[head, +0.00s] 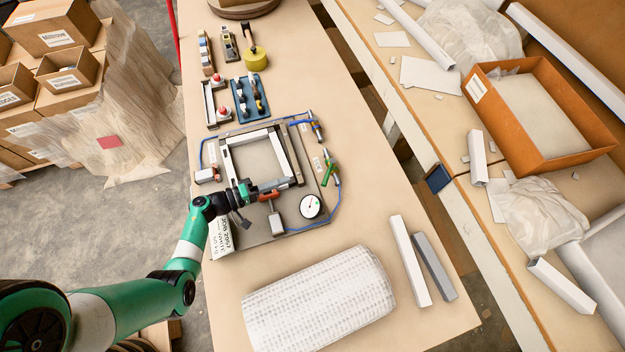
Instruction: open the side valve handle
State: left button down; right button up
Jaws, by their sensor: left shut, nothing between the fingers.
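My left gripper (286,184) reaches in from the left over the near side of the press plate (250,238). Its fingers are shut and empty, pointing right. A small orange-red lever (268,197) on a metal fitting (276,222) lies just below the fingers in the picture; it looks like the valve handle. I cannot tell whether the fingers touch it, and the gripper partly hides this area. A round white gauge (311,206) sits right of the fitting. My right gripper is not in view.
A pale square frame (292,157) stands on the plate, with blue hose (332,212) around it. A green-handled tool (328,167) and a fitting (316,127) lie to the right. A patterned white roll (318,298) and two bars (410,261) lie in front.

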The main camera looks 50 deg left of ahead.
aim_at(299, 181)
pick_arm(q)
jog(key=b+x, duration=0.1)
jog(key=x, duration=0.2)
jog(key=b+x, duration=0.1)
jog(key=x, duration=0.2)
jog(key=shift+f+b, duration=0.25)
jog(key=shift+b, duration=0.1)
jog(key=w+d, duration=0.1)
jog(key=w+d+b, duration=0.1)
jog(key=shift+w+d+f, duration=0.1)
jog(key=shift+d+f, duration=0.15)
jog(key=shift+d, duration=0.15)
jog(key=shift+w+d+b, duration=0.15)
jog(key=shift+d+b, duration=0.15)
jog(key=shift+r, duration=0.1)
